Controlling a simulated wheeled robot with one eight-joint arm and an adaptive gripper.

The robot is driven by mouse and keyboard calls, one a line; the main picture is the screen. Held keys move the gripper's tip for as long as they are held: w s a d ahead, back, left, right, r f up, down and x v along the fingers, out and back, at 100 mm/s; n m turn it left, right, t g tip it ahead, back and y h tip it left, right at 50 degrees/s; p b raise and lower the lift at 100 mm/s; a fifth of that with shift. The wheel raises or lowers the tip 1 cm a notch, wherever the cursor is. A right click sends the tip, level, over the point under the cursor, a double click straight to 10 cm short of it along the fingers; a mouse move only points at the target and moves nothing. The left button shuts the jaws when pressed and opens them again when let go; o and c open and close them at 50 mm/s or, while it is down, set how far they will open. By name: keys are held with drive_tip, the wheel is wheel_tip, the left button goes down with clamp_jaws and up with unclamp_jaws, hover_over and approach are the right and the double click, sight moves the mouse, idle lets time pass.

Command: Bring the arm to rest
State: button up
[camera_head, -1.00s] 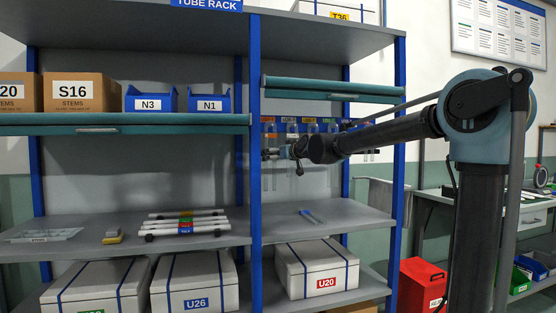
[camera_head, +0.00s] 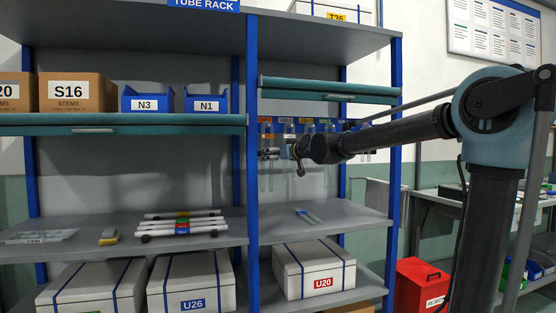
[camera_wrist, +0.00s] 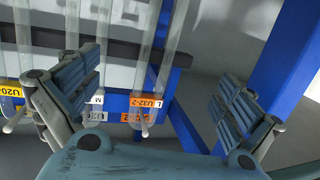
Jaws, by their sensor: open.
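My gripper (camera_head: 273,153) is in the right bay of the shelf unit, just right of the middle blue post and at the height of the hanging tubes. In the wrist view its two ribbed fingers (camera_wrist: 160,98) are spread wide with nothing held between them. Clear glass tubes (camera_wrist: 155,65) hang in a rack beyond the fingers, above a blue strip with orange and white labels, one reading U32-2. In the head view the tube rack (camera_head: 300,127) shows as a labelled blue rail behind my wrist, which partly hides it.
The blue middle post (camera_head: 252,190) stands close left of my gripper. Below is a grey shelf (camera_head: 350,222) with a small blue-and-clear item (camera_head: 307,215). A red bin (camera_head: 420,285) stands at lower right.

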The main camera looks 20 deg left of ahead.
drive_tip(key=shift+v, duration=1.05)
drive_tip(key=shift+s, duration=0.2)
drive_tip(key=shift+d, duration=0.1)
drive_tip(key=s+d, duration=0.3)
drive_tip(key=s, duration=0.3)
drive_tip(key=shift+d, duration=0.35)
drive_tip(key=shift+f, duration=0.1)
